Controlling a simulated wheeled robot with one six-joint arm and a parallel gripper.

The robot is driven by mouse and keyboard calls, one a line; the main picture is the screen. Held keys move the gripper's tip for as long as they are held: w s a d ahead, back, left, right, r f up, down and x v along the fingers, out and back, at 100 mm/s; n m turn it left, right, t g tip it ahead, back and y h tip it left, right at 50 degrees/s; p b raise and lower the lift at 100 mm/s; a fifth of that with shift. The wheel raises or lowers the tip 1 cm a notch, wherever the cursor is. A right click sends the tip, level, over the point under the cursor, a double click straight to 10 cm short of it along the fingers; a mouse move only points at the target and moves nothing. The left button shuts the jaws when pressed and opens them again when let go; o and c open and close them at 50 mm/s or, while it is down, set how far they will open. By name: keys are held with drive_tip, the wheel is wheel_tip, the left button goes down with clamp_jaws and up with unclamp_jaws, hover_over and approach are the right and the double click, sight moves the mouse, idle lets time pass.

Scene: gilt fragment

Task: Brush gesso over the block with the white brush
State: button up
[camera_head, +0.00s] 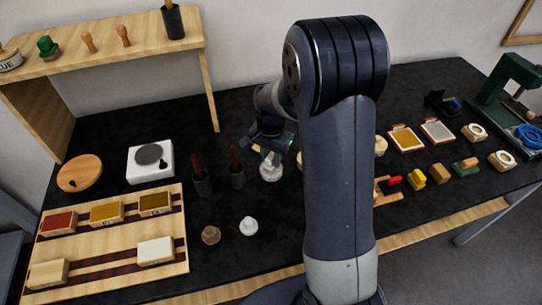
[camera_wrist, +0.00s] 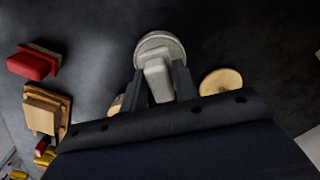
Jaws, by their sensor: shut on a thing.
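My gripper (camera_head: 272,150) is behind the front of my arm in the head view, above the dark bench. In the wrist view my gripper (camera_wrist: 160,82) has its two fingers on either side of a pale, blocky handle, which looks like the white brush (camera_wrist: 157,75). A pale round shape (camera_wrist: 160,42) lies right beyond it; I cannot tell whether it is the brush's head or a pot. It shows as a whitish form (camera_head: 270,170) below the gripper. A light wooden block (camera_wrist: 42,116) sits on a wooden stand to the left in the wrist view; my arm partly hides this area in the head view.
A red-topped piece (camera_wrist: 33,62) lies near the block. A round wooden piece (camera_wrist: 221,82) is right of the gripper. Two dark cups (camera_head: 202,184) (camera_head: 237,175) with handles, a white scale (camera_head: 150,161) and a wooden tray (camera_head: 110,239) stand left. Several small blocks fill the right side.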

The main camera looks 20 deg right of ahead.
sight(271, 155)
drive_tip(key=shift+f+b, duration=0.45)
drive_tip(key=shift+f, duration=0.15)
idle(1.3)
drive_tip(key=shift+r, duration=0.15)
drive_tip(key=shift+r+p, duration=2.55)
drive_tip(key=shift+r, duration=0.9)
